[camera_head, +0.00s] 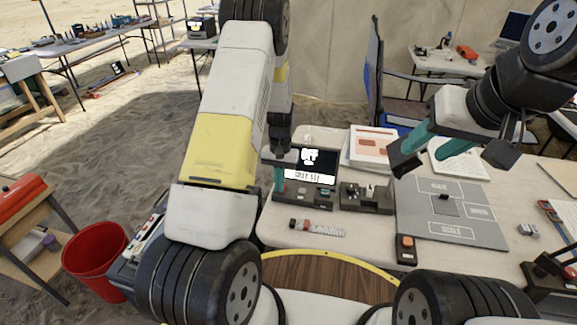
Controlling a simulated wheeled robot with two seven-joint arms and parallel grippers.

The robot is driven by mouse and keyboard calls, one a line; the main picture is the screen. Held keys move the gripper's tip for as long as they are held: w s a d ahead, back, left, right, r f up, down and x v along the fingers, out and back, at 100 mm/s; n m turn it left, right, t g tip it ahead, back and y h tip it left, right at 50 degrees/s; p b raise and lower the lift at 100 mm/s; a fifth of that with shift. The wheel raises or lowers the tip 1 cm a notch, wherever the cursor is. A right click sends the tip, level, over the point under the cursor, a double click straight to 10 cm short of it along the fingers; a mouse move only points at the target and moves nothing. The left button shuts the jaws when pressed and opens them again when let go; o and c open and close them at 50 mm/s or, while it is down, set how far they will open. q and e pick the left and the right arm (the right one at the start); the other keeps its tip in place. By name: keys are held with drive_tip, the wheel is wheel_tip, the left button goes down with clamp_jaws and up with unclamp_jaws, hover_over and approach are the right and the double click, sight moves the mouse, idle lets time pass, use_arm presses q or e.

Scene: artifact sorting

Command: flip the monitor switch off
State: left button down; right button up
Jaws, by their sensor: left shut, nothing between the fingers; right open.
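The small monitor (322,158) stands on the white table with a dark screen showing large white "OFF" lettering and a white strip of text below it. Its dark base (318,197) has small controls in front; I cannot make out which is the switch or its position. My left gripper (280,180) is shut and empty, pointing down at the left edge of the monitor and base, covering part of them. I cannot tell whether it touches. My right gripper (450,155) is open and empty, above the table to the right, over papers and the grey mat.
A dark device (366,198) stands right of the monitor base. A grey labelled mat (455,228) and an orange-button box (405,249) lie further right. Papers (371,147) are behind. A red bin (95,255) stands at left.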

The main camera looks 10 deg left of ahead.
use_arm(q)
drive_tip(key=shift+w+r, duration=0.15)
drive_tip(key=shift+w, duration=0.6)
wheel_tip(320, 180, up, 14)
drive_tip(key=w, duration=0.2)
idle(0.4)
drive_tip(key=shift+w+d, duration=0.1)
drive_tip(key=shift+s+d, duration=0.5)
drive_tip(key=shift+s, duration=0.15)
